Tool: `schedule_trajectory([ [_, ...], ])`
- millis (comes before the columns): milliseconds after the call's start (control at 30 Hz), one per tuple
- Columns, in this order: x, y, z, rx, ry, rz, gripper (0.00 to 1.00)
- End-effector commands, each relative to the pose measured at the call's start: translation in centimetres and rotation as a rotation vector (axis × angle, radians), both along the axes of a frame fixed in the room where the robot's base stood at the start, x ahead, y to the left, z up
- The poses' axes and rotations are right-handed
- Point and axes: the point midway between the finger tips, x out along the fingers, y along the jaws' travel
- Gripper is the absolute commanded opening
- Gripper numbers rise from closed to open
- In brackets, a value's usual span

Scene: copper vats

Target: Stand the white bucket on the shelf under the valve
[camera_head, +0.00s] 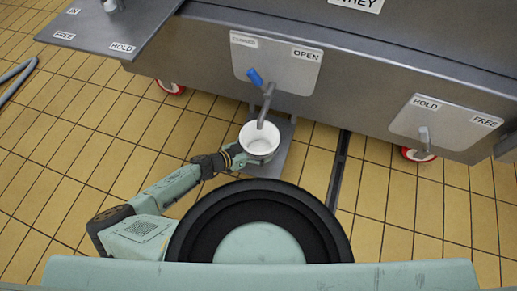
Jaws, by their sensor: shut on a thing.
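The white bucket (262,139) is upright under the spout of the valve (266,97), over the grey shelf (281,150). I look into its open top, which seems empty. The pipe end reaches down to the bucket's far rim. My gripper (238,153) is shut on the bucket at its left side. The bucket hides part of the shelf, and I cannot tell whether its base touches the shelf. The valve has a blue handle (255,77) tilted up to the left, between the CLOSED and OPEN labels.
The steel vat (350,62) runs across the top, on red wheels (418,155). A HOLD/FREE lever (425,138) is at the right. A steel side table (112,28) juts out at upper left. A dark floor channel (338,170) lies right of the shelf. A grey hose (18,78) lies at far left. Tiled floor around is clear.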

Motion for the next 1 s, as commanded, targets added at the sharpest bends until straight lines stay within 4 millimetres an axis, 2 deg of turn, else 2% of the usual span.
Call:
schedule_trajectory([
  [33,0.1,0.0,-0.6,0.0,-0.001,0.001,0.59],
  [367,0.0,0.0,-0.8,0.0,-0.001,0.0,0.59],
  [400,0.0,0.0,-0.8,0.001,-0.001,0.001,0.93],
  [500,0.0,0.0,-0.7,0.001,-0.001,0.001,0.99],
  [900,0.0,0.0,-0.2,0.001,-0.001,0.001,1.0],
  [1000,-0.6,1.0,0.1,0.002,-0.001,0.001,1.0],
])
